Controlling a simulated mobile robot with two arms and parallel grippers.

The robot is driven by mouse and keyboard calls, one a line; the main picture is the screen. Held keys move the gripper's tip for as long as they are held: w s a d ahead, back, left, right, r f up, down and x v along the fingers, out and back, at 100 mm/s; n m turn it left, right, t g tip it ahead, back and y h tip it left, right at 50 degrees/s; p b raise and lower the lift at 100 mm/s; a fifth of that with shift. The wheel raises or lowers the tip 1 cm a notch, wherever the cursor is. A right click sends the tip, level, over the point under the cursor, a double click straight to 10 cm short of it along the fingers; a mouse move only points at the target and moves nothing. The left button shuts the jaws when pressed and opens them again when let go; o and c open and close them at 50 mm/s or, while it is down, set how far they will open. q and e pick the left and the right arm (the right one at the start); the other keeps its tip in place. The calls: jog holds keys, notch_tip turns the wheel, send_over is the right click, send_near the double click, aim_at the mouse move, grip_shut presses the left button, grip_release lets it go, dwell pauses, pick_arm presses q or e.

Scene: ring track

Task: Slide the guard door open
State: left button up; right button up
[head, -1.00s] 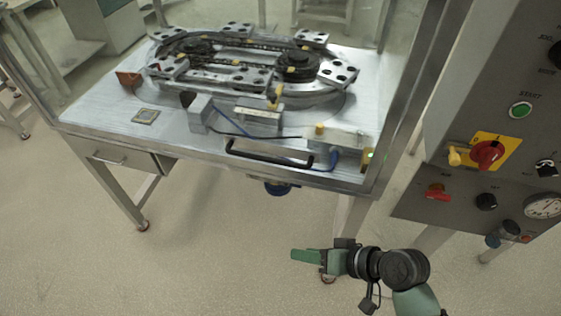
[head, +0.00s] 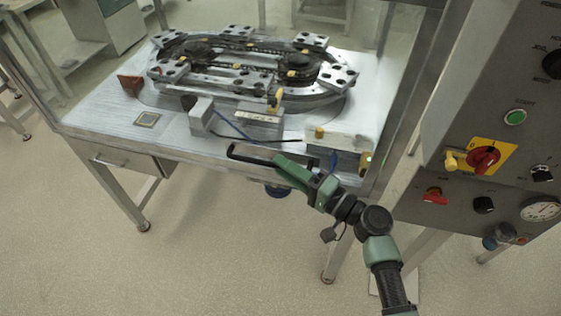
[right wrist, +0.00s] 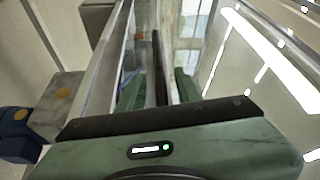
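The guard door is a clear panel across the front of the ring-track table. Its black bar handle (head: 240,153) shows low on the front. My right gripper (head: 283,163) is at the right part of this handle and hides some of it. In the right wrist view, the dark handle bar (right wrist: 159,65) runs between the two green fingers (right wrist: 158,88). The fingers stand apart, with a visible gap on each side of the bar. I cannot tell whether either finger touches it. My left gripper is not in view.
Behind the guard, the ring track (head: 240,65) carries several perforated plates. A metal post stands right of the handle. A grey control panel (head: 480,150) with a green start button (head: 515,117) and a red rotary switch (head: 483,160) is at the right. The floor in front is clear.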

jog(key=shift+w+a, duration=0.5)
jog(key=shift+a, duration=0.05)
grip_shut()
jog(key=shift+s+f, duration=0.1)
dwell(1.0)
